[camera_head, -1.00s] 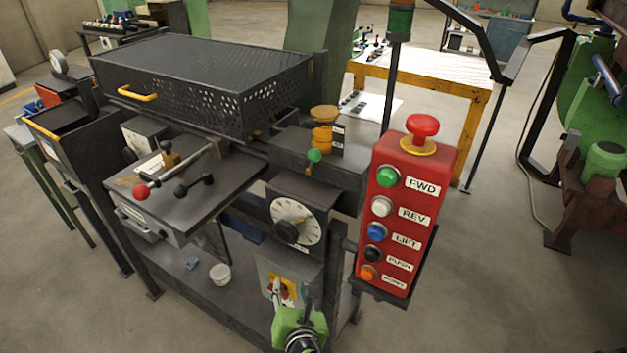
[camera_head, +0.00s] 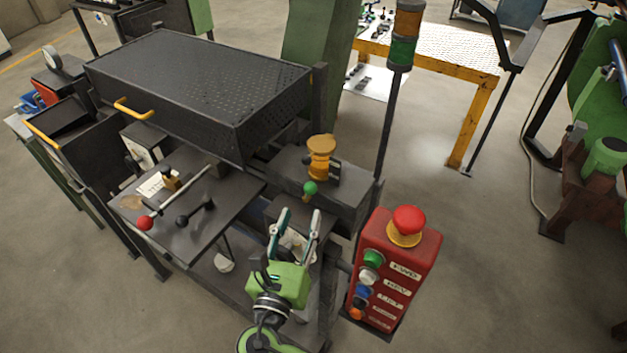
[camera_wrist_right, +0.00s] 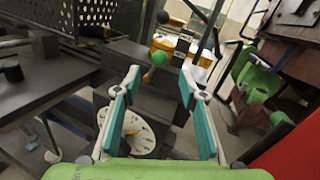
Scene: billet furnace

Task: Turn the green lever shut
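The green lever is a short lever with a green ball knob (camera_head: 309,188) on the front of a dark box, below an orange-yellow valve body (camera_head: 320,158). The knob also shows in the right wrist view (camera_wrist_right: 159,58), ahead of and between the fingers. My right gripper (camera_head: 298,213) is open and empty, its teal-padded fingers pointing at the knob from just below it in the head view. They appear apart from it. In the wrist view the open fingers (camera_wrist_right: 158,85) frame the gap. My left gripper is not in view.
A red button box (camera_head: 393,270) with a red mushroom button stands right of the gripper. A dark plate (camera_head: 185,215) with a red-knobbed lever (camera_head: 146,222) lies to the left. A white dial (camera_wrist_right: 135,135) sits below the fingers.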

